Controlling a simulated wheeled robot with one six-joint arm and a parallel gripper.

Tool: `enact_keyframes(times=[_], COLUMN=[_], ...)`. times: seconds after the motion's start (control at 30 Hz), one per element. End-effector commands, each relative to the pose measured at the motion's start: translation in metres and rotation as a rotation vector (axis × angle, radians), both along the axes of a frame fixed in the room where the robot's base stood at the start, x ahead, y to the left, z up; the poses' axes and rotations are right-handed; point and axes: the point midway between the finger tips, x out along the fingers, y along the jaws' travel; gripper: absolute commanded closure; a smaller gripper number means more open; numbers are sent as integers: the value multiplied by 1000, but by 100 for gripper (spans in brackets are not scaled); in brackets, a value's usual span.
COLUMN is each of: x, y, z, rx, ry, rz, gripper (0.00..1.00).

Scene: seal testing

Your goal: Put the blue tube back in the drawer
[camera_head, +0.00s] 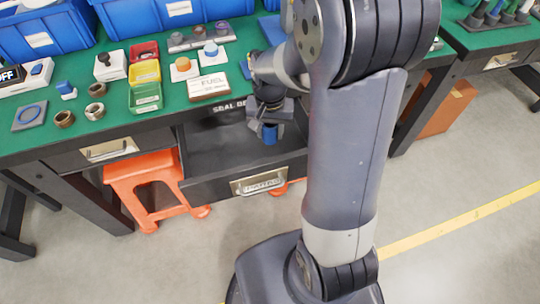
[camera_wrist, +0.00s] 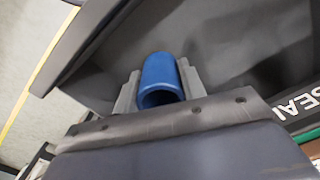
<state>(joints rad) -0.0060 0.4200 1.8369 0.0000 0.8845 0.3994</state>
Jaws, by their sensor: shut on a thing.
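The blue tube (camera_head: 270,135) is held by my gripper (camera_head: 264,128), above the dark floor of an open drawer. In the wrist view the blue tube (camera_wrist: 160,78) sits between the two grey fingers of my gripper (camera_wrist: 157,85), which are shut on it. Its open end faces the wrist camera. I cannot tell whether the tube touches the drawer floor.
The green worktable (camera_head: 225,105) holds red, yellow and green small bins (camera_head: 145,82), metal rings (camera_head: 95,110) and button boxes. Blue crates (camera_head: 165,12) stand at the back. An orange stool (camera_head: 150,178) is under the table, left of the drawer.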

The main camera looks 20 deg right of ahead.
Motion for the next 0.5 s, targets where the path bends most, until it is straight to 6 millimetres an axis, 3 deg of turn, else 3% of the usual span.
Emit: enact_keyframes(times=[0.03,0.13,0.5], x=[-1,-1,-1], y=[0,0,0], z=[-14,-31,-70], rx=[0,0,0], ry=[5,4,5], rz=[0,0,0], gripper=[84,84,84])
